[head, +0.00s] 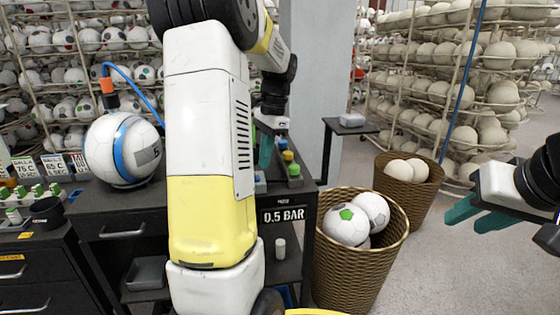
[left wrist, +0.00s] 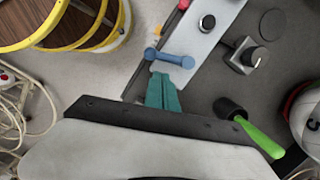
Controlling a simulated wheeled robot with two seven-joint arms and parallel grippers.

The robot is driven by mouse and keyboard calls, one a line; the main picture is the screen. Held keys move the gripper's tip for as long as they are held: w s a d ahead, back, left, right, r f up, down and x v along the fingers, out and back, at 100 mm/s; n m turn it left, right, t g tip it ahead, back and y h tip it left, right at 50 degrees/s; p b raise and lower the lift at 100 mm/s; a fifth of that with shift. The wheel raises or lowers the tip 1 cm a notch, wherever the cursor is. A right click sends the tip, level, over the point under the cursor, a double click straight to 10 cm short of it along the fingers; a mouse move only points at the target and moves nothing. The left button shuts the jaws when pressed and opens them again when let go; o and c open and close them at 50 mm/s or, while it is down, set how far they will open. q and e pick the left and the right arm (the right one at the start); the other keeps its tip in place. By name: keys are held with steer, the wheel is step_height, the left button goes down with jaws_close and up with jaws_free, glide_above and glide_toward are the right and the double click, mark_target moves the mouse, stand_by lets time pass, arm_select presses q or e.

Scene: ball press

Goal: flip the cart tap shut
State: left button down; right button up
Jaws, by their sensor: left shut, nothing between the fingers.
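A blue bar with rounded ends (left wrist: 170,58), which looks like the tap handle, shows in the left wrist view at the edge of a pale metal plate. My left gripper is shut and empty; its teal fingers (left wrist: 164,92) are just below the bar in that view. I cannot tell whether they touch it. In the head view my left gripper (head: 266,150) is over the dark cart (head: 286,215), partly hidden by my own arm, and the tap is not clear there. My right gripper (head: 476,213) is open and empty at the right, away from the cart.
A ball with a blue band (head: 124,149) sits on the left bench. Yellow and green knobs (head: 291,163) stand on the cart near the left gripper. Wicker baskets of balls (head: 360,262) stand right of the cart. A green-handled tool (left wrist: 250,132) lies near the fingers.

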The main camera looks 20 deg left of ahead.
arm_select(q)
steer(key=shift+s+a+f, duration=0.5)
steer(key=shift+s+f, duration=0.05)
steer(key=shift+s, duration=0.1)
steer(key=shift+s+a+m, duration=0.1)
steer(key=shift+s+m, duration=0.2)
steer(key=shift+m, duration=0.45)
steer(key=shift+s+a+m, duration=0.1)
steer(key=shift+s+m, duration=0.15)
steer(key=shift+m, duration=0.5)
steer(key=shift+w, duration=0.1)
